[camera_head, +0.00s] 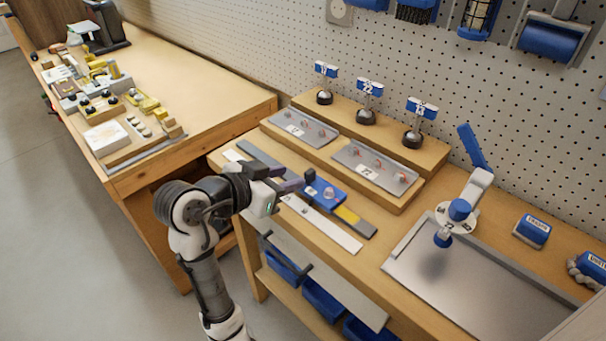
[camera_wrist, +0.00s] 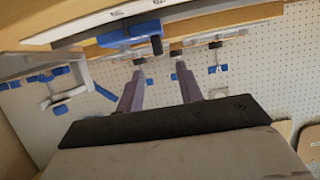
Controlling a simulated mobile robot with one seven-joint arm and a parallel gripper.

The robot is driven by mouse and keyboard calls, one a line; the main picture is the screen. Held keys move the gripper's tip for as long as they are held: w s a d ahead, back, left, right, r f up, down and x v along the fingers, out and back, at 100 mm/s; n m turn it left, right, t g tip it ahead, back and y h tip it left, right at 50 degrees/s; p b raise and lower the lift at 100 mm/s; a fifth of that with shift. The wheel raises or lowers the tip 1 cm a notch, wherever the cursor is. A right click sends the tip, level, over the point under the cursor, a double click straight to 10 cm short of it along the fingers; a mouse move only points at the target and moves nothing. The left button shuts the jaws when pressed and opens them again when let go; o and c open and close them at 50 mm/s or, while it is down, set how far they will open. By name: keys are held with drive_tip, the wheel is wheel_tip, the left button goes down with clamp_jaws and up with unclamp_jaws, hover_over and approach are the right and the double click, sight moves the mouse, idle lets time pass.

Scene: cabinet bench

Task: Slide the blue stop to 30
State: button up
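The blue stop (camera_wrist: 125,34) shows beyond the fingers, toward the left.
Two grey trays (camera_head: 345,158) and a raised wooden step with three blue-labelled posts (camera_head: 367,102) stand behind the rail. A metal plate (camera_head: 480,285) with a blue-handled lever device (camera_head: 470,190) is at right. Blue bins (camera_head: 322,300) sit below the bench.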

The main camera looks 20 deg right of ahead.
drive_tip(key=shift+v, duration=2)
